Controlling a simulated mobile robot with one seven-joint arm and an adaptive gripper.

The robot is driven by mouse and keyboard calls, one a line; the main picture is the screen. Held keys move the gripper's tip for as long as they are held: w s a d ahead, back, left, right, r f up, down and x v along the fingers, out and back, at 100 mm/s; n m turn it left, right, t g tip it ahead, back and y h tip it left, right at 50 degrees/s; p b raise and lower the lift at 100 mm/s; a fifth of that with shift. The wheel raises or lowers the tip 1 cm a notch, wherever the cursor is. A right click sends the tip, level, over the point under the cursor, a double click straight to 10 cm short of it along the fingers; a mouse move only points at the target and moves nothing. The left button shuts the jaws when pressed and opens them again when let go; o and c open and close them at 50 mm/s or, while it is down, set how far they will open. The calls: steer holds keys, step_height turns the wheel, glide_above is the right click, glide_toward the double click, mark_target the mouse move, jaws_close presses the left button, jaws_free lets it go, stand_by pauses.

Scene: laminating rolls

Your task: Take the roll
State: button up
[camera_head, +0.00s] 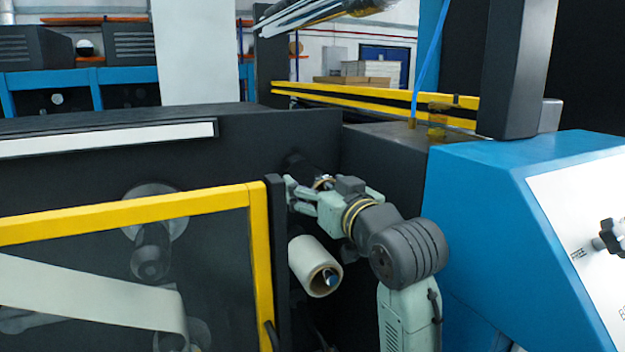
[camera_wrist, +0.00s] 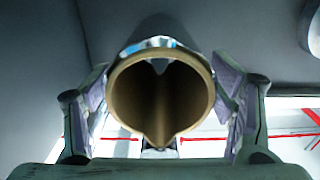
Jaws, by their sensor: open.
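In the wrist view a roll (camera_wrist: 125,95) shows end-on as a hollow brown cardboard tube, with a strip of pale, bluish surface above its rim. My gripper (camera_wrist: 162,105) is open, with one finger on each side of the tube. Whether the fingers touch it I cannot tell. In the head view my gripper (camera_head: 297,194) reaches into the dark recess of the machine. A small part of a tan-rimmed tube end (camera_head: 323,182) shows by the fingers; the rest is hidden. A white roll (camera_head: 308,262) with a brown core sits on a spindle just below my gripper.
A yellow-framed guard panel (camera_head: 262,270) stands close to the left of my gripper. The blue machine housing (camera_head: 500,220) stands to the right of my arm. A dark machine wall (camera_head: 380,165) lies behind. A wide white web (camera_head: 90,290) shows through the guard.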

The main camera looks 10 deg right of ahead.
steer(key=shift+c, duration=0.2)
steer(key=c, duration=1.1)
